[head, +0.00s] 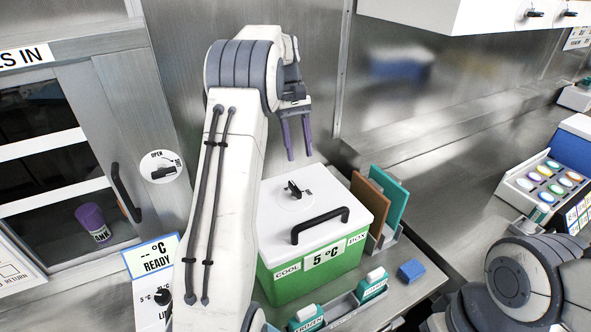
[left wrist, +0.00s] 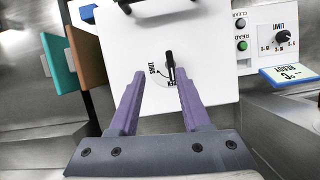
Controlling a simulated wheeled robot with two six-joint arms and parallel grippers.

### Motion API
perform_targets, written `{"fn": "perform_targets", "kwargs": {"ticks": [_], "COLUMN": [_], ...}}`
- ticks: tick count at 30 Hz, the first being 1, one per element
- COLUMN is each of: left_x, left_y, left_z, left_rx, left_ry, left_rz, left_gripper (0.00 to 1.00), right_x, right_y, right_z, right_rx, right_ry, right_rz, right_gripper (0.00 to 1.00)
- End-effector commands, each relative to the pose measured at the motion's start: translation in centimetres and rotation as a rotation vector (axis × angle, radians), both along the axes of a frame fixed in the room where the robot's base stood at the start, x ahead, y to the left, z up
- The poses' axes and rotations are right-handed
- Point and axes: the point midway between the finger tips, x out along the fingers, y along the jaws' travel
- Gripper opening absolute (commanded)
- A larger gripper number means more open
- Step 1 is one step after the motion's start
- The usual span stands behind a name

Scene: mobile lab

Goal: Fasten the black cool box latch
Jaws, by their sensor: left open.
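The black latch (head: 294,188) is a small lever on a round dial on the white lid (head: 330,202) of the green cool box (head: 318,272). The lid lies flat on the box. In the left wrist view the latch (left wrist: 170,66) points toward lettering partly hidden by a finger, seemingly OPEN; SHUT is printed to its left. My left gripper (head: 298,157) is open and empty, pointing down above the latch. In the left wrist view its purple fingers (left wrist: 158,78) straddle the latch, apparently without touching it. My right gripper is out of view.
A black lid handle (head: 320,225) stands in front of the latch. Brown (head: 368,204) and teal (head: 394,208) panels stand right of the box. A rack with small boxes (head: 373,284) sits in front. A control panel (head: 150,280) is at left.

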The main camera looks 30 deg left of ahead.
Motion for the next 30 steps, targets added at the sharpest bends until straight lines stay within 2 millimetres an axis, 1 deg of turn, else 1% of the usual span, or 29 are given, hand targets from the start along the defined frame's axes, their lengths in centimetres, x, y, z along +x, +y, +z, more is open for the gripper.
{"fn": "perform_targets", "kwargs": {"ticks": [1, 3, 6, 11, 18, 21, 25, 30], "left_x": [0.0, -0.2, -0.3, -0.8, -1.7, -2.0, -2.2, -2.3], "left_y": [1.7, 2.9, 3.3, 2.6, 1.1, 0.6, 0.2, 0.0], "left_z": [0.3, 0.2, -0.3, -2.1, -6.1, -7.6, -8.9, -9.5], "left_rx": [-0.005, -0.009, -0.013, -0.013, -0.014, -0.012, -0.011, -0.010], "left_ry": [0.011, 0.020, 0.027, 0.029, 0.029, 0.028, 0.026, 0.024], "left_rz": [0.044, 0.077, 0.095, 0.094, 0.092, 0.091, 0.092, 0.092], "left_gripper": [0.47, 0.47, 0.47, 0.47, 0.47, 0.47, 0.47, 0.47], "right_x": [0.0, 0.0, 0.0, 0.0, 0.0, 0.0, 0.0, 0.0], "right_y": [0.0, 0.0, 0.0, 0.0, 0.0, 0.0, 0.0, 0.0], "right_z": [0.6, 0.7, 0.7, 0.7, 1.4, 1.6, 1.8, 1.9], "right_rx": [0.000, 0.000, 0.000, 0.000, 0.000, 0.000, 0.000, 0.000], "right_ry": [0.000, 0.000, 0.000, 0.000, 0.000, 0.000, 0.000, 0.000], "right_rz": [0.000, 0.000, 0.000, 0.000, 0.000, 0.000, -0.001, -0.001], "right_gripper": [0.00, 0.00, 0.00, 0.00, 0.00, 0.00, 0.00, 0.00]}}
